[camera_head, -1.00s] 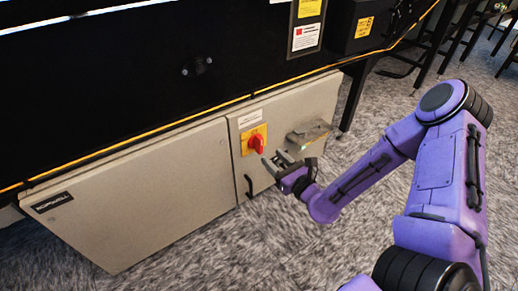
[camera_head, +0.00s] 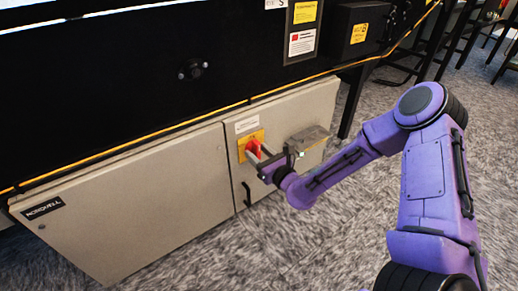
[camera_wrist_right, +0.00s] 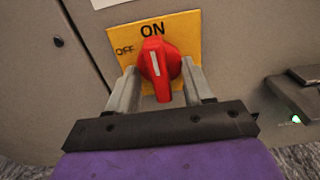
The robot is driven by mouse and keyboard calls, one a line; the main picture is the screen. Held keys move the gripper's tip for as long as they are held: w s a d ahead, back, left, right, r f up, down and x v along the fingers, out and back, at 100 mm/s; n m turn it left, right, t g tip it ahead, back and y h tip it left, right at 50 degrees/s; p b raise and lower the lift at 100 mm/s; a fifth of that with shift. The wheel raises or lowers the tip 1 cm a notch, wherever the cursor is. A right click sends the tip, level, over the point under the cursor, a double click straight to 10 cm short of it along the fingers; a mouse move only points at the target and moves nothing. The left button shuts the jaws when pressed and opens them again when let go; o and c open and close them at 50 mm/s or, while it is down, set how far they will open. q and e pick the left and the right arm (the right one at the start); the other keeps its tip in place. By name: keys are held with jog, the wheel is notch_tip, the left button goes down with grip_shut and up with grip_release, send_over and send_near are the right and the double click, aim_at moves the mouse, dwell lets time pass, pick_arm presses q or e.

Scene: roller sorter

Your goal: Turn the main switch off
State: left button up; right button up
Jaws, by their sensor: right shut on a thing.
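The main switch is a red rotary knob (camera_wrist_right: 160,67) on a yellow plate (camera_wrist_right: 190,27) marked ON at the top and OFF at the left. The knob's white line points up towards ON. In the head view the red knob (camera_head: 252,148) sits on the grey cabinet's right door. My right gripper (camera_wrist_right: 162,86) has one finger on each side of the knob and is shut on it. It also shows in the head view (camera_head: 258,160), in front of the plate. My left gripper is not in view.
The grey cabinet (camera_head: 130,185) runs below a black machine body (camera_head: 110,85). A grey box-like part (camera_head: 308,138) sticks out of the door right of the switch, near my right wrist. A black door handle (camera_head: 247,193) is below left. Carpeted floor is clear in front.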

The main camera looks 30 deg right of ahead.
jog(key=n, duration=0.1)
jog(key=r+n, duration=0.1)
jog(key=w+n, duration=0.1)
jog(key=n, duration=0.1)
jog(key=shift+a+r, duration=0.15)
jog(key=shift+r, duration=0.1)
grip_shut()
jog(key=n+p, duration=0.1)
jog(key=n, duration=1)
jog(key=shift+a+f+n, duration=0.1)
jog(key=shift+n, duration=0.3)
jog(key=n, duration=0.4)
jog(key=o, duration=0.8)
grip_release()
jog(key=shift+o, duration=0.2)
jog(key=shift+s+a+f, duration=0.1)
jog(key=shift+s+f, duration=0.3)
jog(key=shift+s, duration=0.2)
jog(key=shift+s+d+f, duration=0.1)
jog(key=shift+s+d, duration=0.1)
jog(key=shift+s, duration=0.75)
jog(key=shift+s+d, duration=0.2)
jog(key=shift+s, duration=0.8)
jog(key=shift+s+d+f, duration=0.1)
jog(key=shift+s+d, duration=0.1)
jog(key=shift+s, duration=0.75)
